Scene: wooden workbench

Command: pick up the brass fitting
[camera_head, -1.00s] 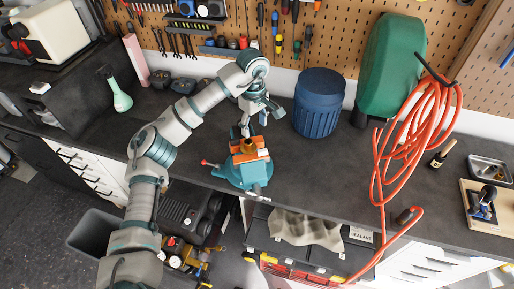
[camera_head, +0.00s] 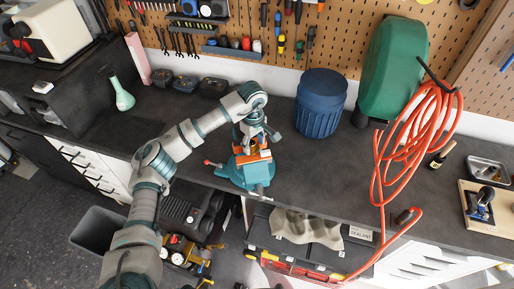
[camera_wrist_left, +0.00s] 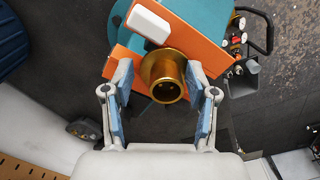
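The brass fitting (camera_wrist_left: 163,76) is a round golden piece with a wide flange and a dark open end. It sits at the orange jaws (camera_wrist_left: 205,45) of a teal vise (camera_head: 243,173), which stands at the bench's front edge. My left gripper (camera_head: 253,143) is above the vise, pointing down. In the left wrist view its fingers are open, one on each side of the fitting, with visible gaps. In the head view the gripper mostly hides the fitting. My right gripper is not in view.
A blue ribbed bin (camera_head: 320,103) and a green container (camera_head: 394,70) with a coiled orange hose (camera_head: 415,135) stand right of the vise. A pale green bottle (camera_head: 122,94) stands at the left. The vise has a red-tipped handle (camera_head: 208,162). The bench between vise and hose is clear.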

